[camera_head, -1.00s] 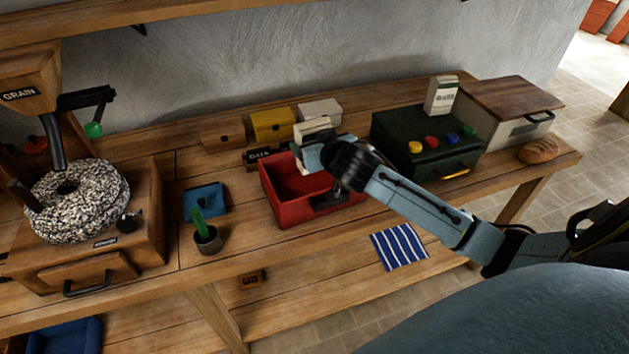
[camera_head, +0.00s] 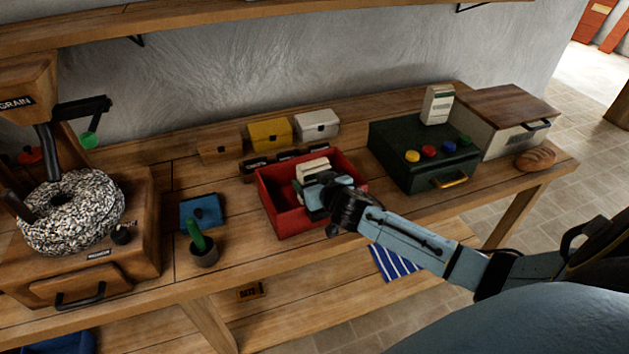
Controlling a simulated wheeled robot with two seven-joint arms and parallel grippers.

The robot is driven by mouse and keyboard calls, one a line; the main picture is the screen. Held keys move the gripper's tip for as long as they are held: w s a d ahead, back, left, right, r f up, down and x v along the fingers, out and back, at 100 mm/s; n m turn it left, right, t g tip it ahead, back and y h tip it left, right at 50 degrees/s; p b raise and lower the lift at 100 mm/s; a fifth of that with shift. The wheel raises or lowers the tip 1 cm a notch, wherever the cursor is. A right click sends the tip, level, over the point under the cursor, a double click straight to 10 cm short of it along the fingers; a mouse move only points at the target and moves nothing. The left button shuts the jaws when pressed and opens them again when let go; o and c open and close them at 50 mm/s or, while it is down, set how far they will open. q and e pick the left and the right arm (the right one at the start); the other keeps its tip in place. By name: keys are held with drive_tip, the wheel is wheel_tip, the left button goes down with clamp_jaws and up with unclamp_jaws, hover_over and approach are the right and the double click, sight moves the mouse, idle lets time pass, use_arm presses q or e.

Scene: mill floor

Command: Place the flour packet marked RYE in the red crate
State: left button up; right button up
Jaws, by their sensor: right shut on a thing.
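The red crate (camera_head: 282,222) stands on the workbench, left of the dark green box. My right gripper (camera_head: 312,186) reaches in from the right over the crate and is shut on a pale flour packet (camera_head: 312,167). The packet is within the crate's outline, low between its walls. The gripper and wrist hide its lower part, so I cannot tell whether it touches the crate floor. No marking on it can be read. Another white packet (camera_head: 437,105) with green print stands upright on the green box. My left gripper is not in view.
Yellow (camera_head: 270,134), white (camera_head: 317,125) and wooden boxes stand behind the crate. The green box (camera_head: 425,160) with coloured knobs is right of it. The bench front before the crate is clear.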

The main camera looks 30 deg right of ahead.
drive_tip(key=shift+f+b, duration=0.4)
drive_tip(key=shift+f, duration=0.1)
drive_tip(key=o, duration=1.2)
drive_tip(key=shift+f, duration=0.1)
drive_tip(key=shift+o, duration=0.2)
drive_tip(key=shift+r+p, duration=0.35)
drive_tip(key=shift+r, duration=0.25)
drive_tip(key=v, duration=1.2)
drive_tip(key=shift+p, duration=0.45)
